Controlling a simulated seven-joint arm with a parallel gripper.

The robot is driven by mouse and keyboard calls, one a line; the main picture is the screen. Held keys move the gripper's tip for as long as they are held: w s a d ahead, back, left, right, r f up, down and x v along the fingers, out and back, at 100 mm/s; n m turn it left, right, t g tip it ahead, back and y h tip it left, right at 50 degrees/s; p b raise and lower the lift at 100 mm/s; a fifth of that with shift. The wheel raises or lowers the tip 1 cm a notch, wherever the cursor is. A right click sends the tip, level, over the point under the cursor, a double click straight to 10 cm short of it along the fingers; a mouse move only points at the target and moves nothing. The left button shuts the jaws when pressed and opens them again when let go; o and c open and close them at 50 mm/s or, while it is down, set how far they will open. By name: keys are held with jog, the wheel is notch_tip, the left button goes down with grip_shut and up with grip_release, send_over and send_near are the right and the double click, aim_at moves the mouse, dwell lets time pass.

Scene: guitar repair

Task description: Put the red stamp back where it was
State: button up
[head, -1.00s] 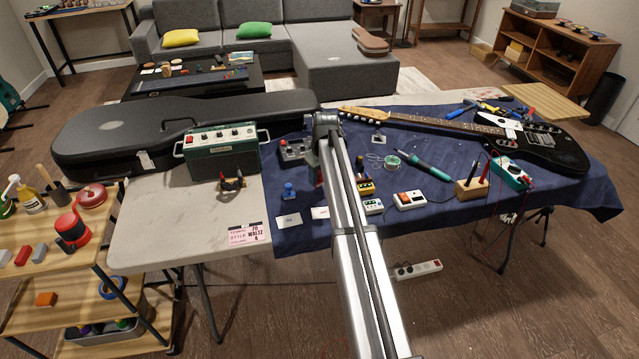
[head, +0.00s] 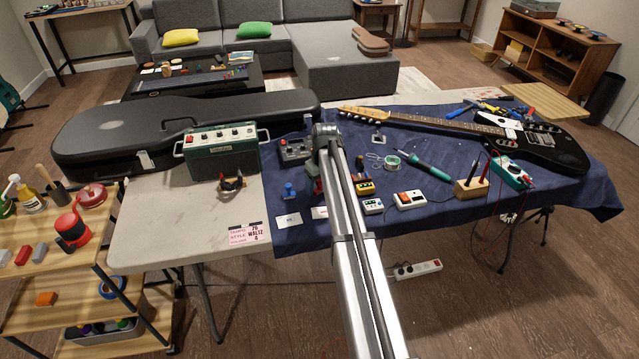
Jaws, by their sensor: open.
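The red stamp (head: 318,187) shows only as a small red patch beside my arm, behind a small white card (head: 319,212) on the blue cloth. Most of it is hidden by my arm. My gripper (head: 313,176) points down at the stamp and is open. Its fingers are mostly hidden, so I cannot tell whether they touch the stamp. A blue stamp (head: 290,190) stands upright to the left, behind another white card (head: 288,220).
A grey pedal box (head: 295,150) stands behind the stamps. A yellow pedal (head: 365,187) and white devices (head: 409,200) stand to the right of my arm. A green amplifier (head: 222,153) is to the left. The cloth's front left is clear.

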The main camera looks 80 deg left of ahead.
jog(key=shift+r, duration=0.15)
notch_tip(320, 180, up, 12)
jog(key=d, duration=0.1)
jog(key=shift+w+d, duration=0.15)
jog(key=shift+w, duration=0.15)
dwell(0.7)
